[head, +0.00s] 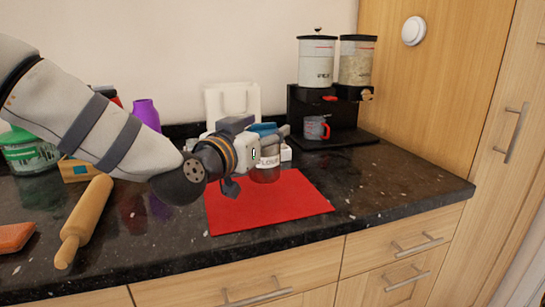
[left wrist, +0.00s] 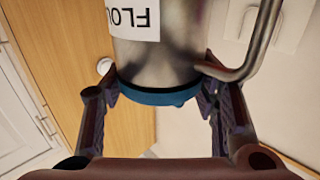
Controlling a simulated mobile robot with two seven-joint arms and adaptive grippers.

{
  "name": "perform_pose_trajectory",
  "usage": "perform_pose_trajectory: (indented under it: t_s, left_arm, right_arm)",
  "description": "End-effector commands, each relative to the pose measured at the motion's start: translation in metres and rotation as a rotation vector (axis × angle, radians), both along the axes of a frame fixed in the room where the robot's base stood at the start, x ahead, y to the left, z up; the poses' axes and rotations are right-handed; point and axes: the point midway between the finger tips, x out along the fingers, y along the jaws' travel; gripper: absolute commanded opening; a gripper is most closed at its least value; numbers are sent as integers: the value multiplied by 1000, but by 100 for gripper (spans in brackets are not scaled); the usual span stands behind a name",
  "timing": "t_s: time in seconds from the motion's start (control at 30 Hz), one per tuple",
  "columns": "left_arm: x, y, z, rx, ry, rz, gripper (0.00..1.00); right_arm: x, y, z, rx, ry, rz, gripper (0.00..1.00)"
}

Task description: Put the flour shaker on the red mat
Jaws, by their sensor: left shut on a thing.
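The flour shaker (head: 268,168) is a metal can with a white FLOUR label, a side handle and a blue top. It looks upright at the back part of the red mat (head: 270,205); I cannot tell whether its base touches the mat. My left gripper (head: 262,145) is shut on its upper part and partly hides it. In the left wrist view the flour shaker (left wrist: 160,55) appears upside down, with my left gripper's fingers (left wrist: 161,95) on both sides near the blue rim. My right gripper is not in view.
A rolling pin (head: 85,218), an orange sponge (head: 15,238), a purple bottle (head: 146,113) and a green tub (head: 28,152) are left. The counter right of the mat is clear.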

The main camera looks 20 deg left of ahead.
Motion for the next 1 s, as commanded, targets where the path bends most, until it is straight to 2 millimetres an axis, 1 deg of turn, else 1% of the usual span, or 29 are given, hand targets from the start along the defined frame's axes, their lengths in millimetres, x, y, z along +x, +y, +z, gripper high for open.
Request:
perform_pose_trajectory:
  t_s: [0.03, 0.17, 0.27, 0.33, 0.4, 0.6, 0.77, 0.8, 0.83, 0.87, 1.0]
  left_arm:
    - [7, -2, -12, -1, 2, 0, 4]
    - [15, -3, -16, -1, -7, 1, 4]
    - [23, -5, -29, -2, -5, 0, 4]
    - [22, -5, -45, -1, -2, 0, 4]
    - [21, -5, -53, -1, -5, 0, 4]
    - [20, -5, -49, 0, -13, 0, 4]
    - [20, -5, -54, 0, -11, 0, 4]
    - [20, -5, -54, 0, -11, 0, 63]
    - [20, -5, -53, 0, -11, 0, 70]
    - [20, -5, -53, 0, -11, 0, 74]
    - [20, -5, -53, 0, -11, 0, 74]
  right_arm:
    - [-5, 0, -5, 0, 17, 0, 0]
    - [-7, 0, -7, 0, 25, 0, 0]
    - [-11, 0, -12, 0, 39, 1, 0]
    - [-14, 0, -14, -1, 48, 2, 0]
    - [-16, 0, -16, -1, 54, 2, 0]
    - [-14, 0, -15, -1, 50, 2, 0]
    - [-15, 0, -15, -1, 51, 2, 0]
    - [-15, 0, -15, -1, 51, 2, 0]
    - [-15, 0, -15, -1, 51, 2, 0]
    - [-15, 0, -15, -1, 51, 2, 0]
    - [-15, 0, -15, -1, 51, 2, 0]
